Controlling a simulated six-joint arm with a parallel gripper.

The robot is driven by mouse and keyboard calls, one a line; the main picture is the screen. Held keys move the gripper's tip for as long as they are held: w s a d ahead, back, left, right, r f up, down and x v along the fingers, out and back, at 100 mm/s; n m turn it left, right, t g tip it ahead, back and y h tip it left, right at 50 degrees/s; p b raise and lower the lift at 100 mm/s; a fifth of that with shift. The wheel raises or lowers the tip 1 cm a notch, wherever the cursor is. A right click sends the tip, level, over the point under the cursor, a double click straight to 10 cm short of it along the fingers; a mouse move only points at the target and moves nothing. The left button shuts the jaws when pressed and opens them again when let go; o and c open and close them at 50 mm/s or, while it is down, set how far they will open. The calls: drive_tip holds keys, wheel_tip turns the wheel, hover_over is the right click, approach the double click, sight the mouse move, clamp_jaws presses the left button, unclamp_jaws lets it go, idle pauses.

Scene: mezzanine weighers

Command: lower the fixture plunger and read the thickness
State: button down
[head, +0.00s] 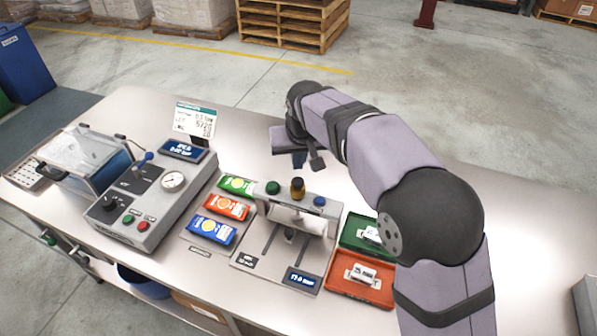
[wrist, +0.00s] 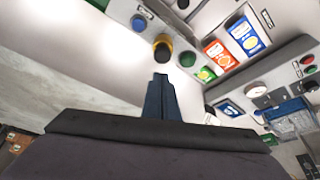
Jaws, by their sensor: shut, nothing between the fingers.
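A grey bench fixture (head: 262,262) stands mid-table in the head view. Its bridge carries a green knob (head: 273,187), an amber-and-black knob (head: 297,187) and a blue knob (head: 320,201); which one is the plunger is not marked legibly. A pale roll or pouch (head: 298,219) shows under the bridge. The small display (head: 303,280) is lit but too small to read surely. My gripper (head: 299,160) is shut and empty, behind the bridge. In the wrist view its dark-blue fingertips (wrist: 160,77) are together, pointing near the amber knob (wrist: 162,47), apparently apart from it.
Left of the fixture lie green, red and blue packets (head: 227,206) on a tray. A grey instrument (head: 150,205) with a dial, buttons and blue-tipped lever stands further left, beside a clear-lidded box (head: 88,160). Green and orange trays (head: 362,292) sit right. The table's right side is mostly clear.

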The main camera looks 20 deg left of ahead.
wheel_tip(320, 180, up, 8)
drive_tip(key=p, duration=0.6)
idle(0.7)
drive_tip(key=s+d+f+n+g+h, duration=0.2)
drive_tip(key=s+d+f+g, duration=0.2)
drive_tip(key=s+d+f, duration=0.9)
drive_tip(key=s+d+f+m+g+b, duration=0.1)
drive_tip(key=s+d+f+m, duration=0.1)
drive_tip(key=s+d, duration=0.55)
drive_tip(key=s+d+f+m+g+b, duration=0.15)
drive_tip(key=s+d, duration=0.35)
drive_tip(key=d, duration=0.5)
drive_tip(key=w+d+m+t+b, duration=0.2)
drive_tip(key=d+m, duration=0.2)
drive_tip(key=d, duration=0.2)
drive_tip(key=shift+w+d+r, duration=0.15)
drive_tip(key=shift+w+r, duration=0.05)
